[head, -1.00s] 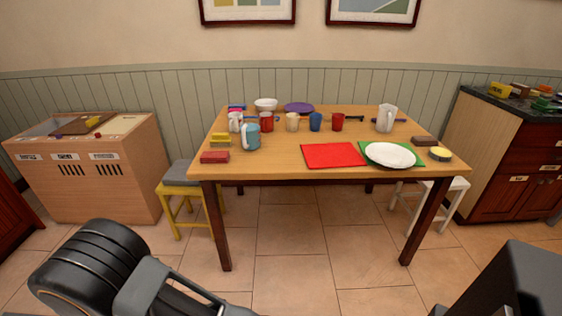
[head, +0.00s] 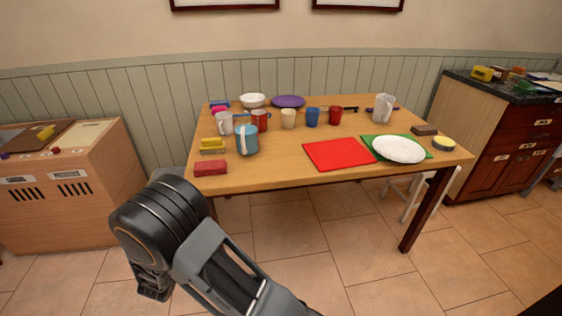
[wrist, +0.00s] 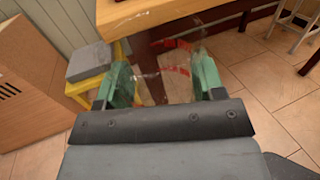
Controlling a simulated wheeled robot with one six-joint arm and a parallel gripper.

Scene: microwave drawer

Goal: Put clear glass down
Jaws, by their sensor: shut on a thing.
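In the wrist view, a clear glass (wrist: 168,72) sits between the green fingers of my gripper (wrist: 163,78), which is shut on it. The glass is see-through, so its outline is faint; the table edge and floor show through it. The wooden table (head: 262,180) stands ahead in the head view, and its near-left corner lies just beyond the glass in the wrist view (wrist: 122,14). The glass is off the tabletop. In the head view the gripper and the glass cannot be made out.
A blue-grey pitcher (head: 247,140), several cups, a red mat (head: 338,153) and a white plate (head: 398,149) stand on the table. A red block (head: 210,168) lies near its left corner. The near-middle tabletop is clear. A grey-topped yellow stool (wrist: 92,62) stands beside the table.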

